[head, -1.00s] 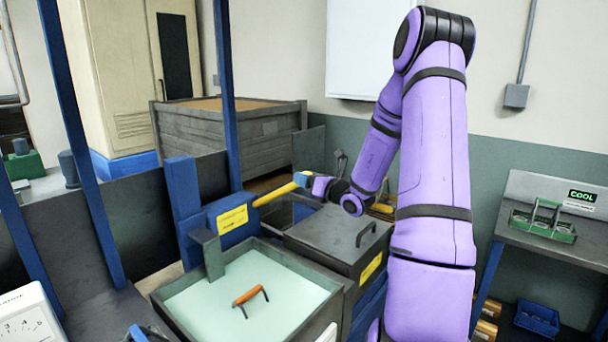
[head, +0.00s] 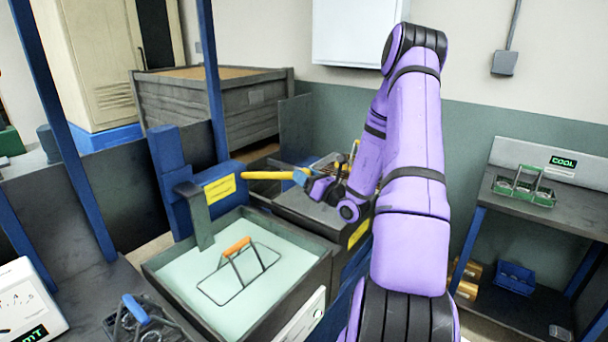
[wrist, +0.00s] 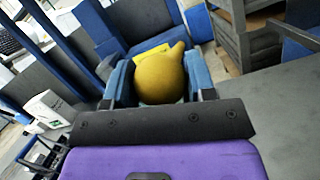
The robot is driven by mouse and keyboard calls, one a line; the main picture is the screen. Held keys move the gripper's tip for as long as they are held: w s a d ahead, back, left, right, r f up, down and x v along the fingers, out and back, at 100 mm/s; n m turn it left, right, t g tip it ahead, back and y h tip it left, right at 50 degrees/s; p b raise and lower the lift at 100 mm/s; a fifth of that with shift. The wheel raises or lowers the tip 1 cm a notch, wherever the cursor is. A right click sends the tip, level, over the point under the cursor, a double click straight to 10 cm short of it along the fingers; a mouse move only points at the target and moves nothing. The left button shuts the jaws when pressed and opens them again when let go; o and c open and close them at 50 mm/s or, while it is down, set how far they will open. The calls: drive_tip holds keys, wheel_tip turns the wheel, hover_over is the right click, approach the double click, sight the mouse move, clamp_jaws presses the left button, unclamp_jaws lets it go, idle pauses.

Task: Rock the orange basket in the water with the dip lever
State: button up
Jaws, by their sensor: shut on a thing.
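In the wrist view the lever's rounded yellow end (wrist: 160,78) sits between my gripper's two blue fingers (wrist: 160,85). The orange basket (head: 238,246), an orange handle on a dark wire frame, is in the pale water of the grey tank (head: 312,275). Its handle and rectangular top rim show above the water; its lower part is hidden.
A grey lidded box stands right behind the tank, partly hidden by my arm. A basket with a blue handle (head: 136,308) is at the lower left. A green-framed basket (head: 524,192) is on the right bench beside a COOL display (head: 563,161).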

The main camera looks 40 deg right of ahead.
drive_tip(key=o, duration=1.2)
drive_tip(key=shift+o, duration=0.2)
drive_tip(key=v, duration=1.1)
